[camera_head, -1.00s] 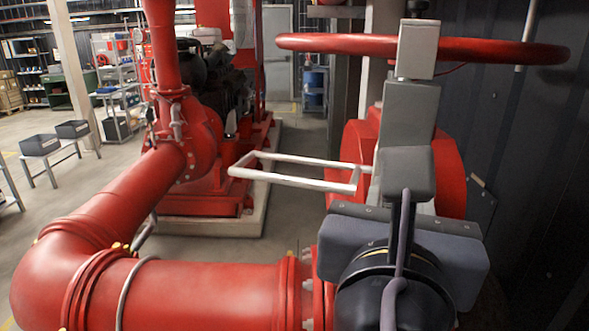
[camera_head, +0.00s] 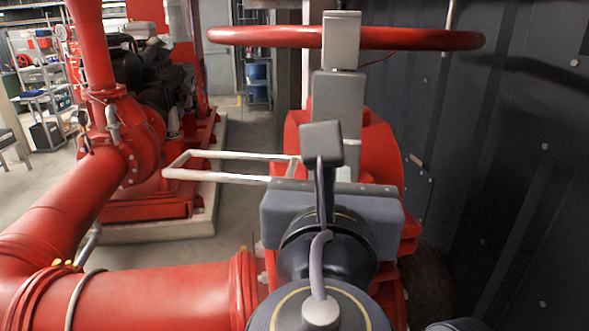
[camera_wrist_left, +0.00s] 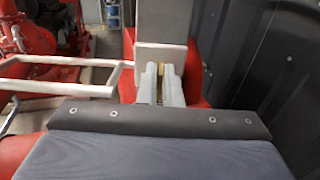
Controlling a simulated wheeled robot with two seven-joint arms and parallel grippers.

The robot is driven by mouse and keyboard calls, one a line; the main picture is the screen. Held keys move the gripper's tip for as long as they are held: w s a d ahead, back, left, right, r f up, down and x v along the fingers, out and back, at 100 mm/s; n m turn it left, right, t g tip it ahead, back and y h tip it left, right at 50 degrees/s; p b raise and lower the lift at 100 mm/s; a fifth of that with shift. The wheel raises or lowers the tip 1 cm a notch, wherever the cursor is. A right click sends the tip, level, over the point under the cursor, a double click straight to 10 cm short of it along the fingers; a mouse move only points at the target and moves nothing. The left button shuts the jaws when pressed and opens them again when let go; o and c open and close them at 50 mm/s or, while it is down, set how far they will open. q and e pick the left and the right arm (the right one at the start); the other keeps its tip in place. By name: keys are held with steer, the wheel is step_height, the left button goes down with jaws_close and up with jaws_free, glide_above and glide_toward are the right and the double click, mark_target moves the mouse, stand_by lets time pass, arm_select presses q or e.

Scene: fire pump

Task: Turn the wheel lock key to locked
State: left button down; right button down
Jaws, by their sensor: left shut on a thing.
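The red handwheel (camera_head: 415,39) lies level at the top of a grey post (camera_head: 337,98). My left gripper (camera_wrist_left: 159,84), with its dark grey body, is at the foot of this post. In the left wrist view its two pale fingers are shut on a small brass-coloured piece (camera_wrist_left: 160,72), apparently the wheel lock key, just under the post's grey block (camera_wrist_left: 165,22). The fingers hide most of the key, so I cannot tell its turn. In the head view my gripper body and wrist cover the key. My right gripper is not in view.
A white bar frame (camera_head: 225,178) sticks out to the left, close to my left gripper. Large red pipes (camera_head: 165,298) run at lower left. A dark ribbed wall (camera_head: 510,150) stands close on the right. Floor (camera_head: 245,155) shows between the pump and the valve.

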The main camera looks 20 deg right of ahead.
arm_select(q)
steer(key=shift+w+a+f+n+b, duration=0.1)
steer(key=shift+f+n+b, duration=0.05)
steer(key=shift+n+b, duration=2.4)
steer(key=shift+w+a+f+n+b, duration=0.15)
steer(key=shift+n+b, duration=1.55)
steer(key=shift+n, duration=1.7)
steer(key=shift+a+f+n+b, duration=0.1)
steer(key=shift+f+n+b, duration=0.05)
steer(key=shift+n+b, duration=2.4)
steer(key=shift+n+p, duration=0.4)
steer(key=shift+n, duration=0.1)
steer(key=c, duration=1.6)
jaws_free()
